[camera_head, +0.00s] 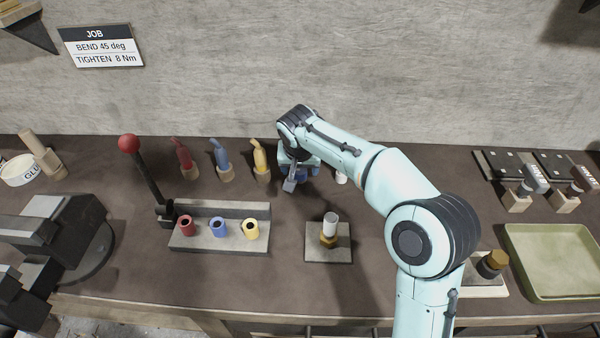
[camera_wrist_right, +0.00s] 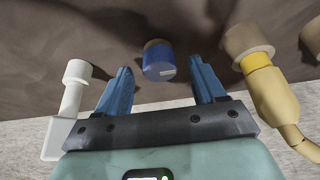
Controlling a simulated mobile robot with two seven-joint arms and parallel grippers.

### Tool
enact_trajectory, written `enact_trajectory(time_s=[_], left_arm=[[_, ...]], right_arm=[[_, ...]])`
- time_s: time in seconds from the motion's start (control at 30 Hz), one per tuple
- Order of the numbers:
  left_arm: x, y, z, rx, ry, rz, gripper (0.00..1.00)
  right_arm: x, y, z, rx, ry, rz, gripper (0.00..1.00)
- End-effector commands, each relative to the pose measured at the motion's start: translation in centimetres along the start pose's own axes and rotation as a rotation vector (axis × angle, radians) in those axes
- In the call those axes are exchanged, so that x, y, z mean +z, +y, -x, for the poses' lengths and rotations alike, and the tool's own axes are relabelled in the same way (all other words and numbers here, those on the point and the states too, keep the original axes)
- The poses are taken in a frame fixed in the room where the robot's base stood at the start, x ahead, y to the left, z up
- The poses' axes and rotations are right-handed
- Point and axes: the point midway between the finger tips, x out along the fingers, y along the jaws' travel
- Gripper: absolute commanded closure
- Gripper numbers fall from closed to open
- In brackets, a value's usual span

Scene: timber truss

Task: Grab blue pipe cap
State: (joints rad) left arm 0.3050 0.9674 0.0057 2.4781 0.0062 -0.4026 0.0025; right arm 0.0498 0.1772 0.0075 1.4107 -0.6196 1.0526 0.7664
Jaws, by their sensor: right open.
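The blue pipe cap (camera_wrist_right: 158,62) stands on the brown bench in the right wrist view. It lies between the two blue fingers of my right gripper (camera_wrist_right: 161,70), close to the tips, with a gap on each side. My right gripper is open and holds nothing. In the head view my right gripper (camera_head: 298,178) is over the back of the bench, right of the yellow-handled tool; the arm and hand hide most of the space there, and I cannot clearly tell the cap from the blue fingers. My left gripper is not in view.
A yellow tool (camera_wrist_right: 272,85) in a wooden base stands close on one side, and a white bent piece (camera_wrist_right: 72,98) on the other. A grey block (camera_head: 218,240) with red, blue and yellow sockets and a plate with a brass fitting (camera_head: 328,240) stand nearer the front.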

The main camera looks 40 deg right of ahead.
Motion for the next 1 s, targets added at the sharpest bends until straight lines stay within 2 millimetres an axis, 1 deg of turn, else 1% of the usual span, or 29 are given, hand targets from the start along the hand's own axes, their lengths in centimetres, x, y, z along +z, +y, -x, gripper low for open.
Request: enact_trajectory(time_s=[0.07, 0.27, 0.3, 0.37, 0.4, 0.47, 0.8, 0.93, 1.0], left_arm=[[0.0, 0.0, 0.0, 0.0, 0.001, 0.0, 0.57], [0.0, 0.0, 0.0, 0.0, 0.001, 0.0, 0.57], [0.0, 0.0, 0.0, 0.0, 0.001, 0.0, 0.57], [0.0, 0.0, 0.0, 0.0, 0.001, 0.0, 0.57], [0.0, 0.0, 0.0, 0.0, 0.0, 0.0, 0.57], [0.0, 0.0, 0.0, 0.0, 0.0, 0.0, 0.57], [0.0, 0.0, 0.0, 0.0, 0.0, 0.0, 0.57], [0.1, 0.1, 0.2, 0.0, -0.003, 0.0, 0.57], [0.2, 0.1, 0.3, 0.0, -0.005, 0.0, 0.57]], right_arm=[[0.0, 0.0, -0.5, 0.001, -0.001, 0.0, 0.31], [0.0, 0.0, -0.5, 0.0, 0.0, 0.0, 0.31], [0.0, 0.0, -0.5, 0.0, 0.0, 0.0, 0.37], [0.0, 0.0, -0.5, 0.0, 0.0, 0.0, 0.57], [0.0, 0.0, -0.5, 0.0, 0.0, 0.0, 0.7], [0.0, 0.0, -0.4, 0.0, 0.0, 0.0, 0.89], [-0.1, 0.0, -0.3, 0.0, 0.001, 0.0, 0.9], [-0.4, -0.1, 0.5, -0.002, 0.003, -0.001, 0.9], [-0.8, 0.0, 1.2, -0.002, 0.003, -0.001, 0.9]])
